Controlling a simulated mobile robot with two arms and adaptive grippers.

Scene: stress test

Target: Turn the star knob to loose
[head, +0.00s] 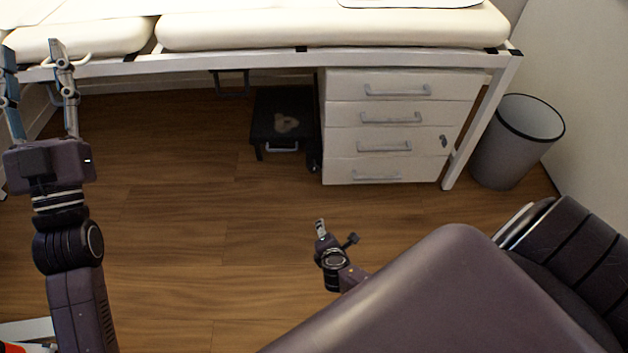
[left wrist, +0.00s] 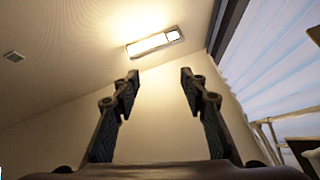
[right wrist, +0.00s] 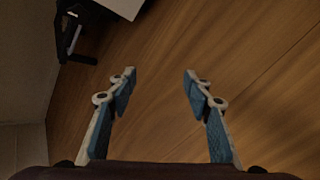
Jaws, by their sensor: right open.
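I cannot make out a star knob in any view. A padded treatment table (head: 330,28) with a white metal frame (head: 270,62) stands across the back of the head view. My left gripper (head: 32,60) is raised at the far left, its fingers spread and empty, in front of the table's left end in the picture. In the left wrist view its fingers (left wrist: 160,76) point toward the ceiling. My right gripper (head: 320,226) is low over the floor in front of the drawers. In the right wrist view its fingers (right wrist: 160,74) are apart with only wood floor between them.
A white drawer unit (head: 397,113) and a black step stool (head: 283,103) stand under the table. A grey bin (head: 515,143) is at the right by the wall. The wood floor (head: 200,210) between my arms is clear. A ceiling lamp (left wrist: 152,43) shows above my left gripper.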

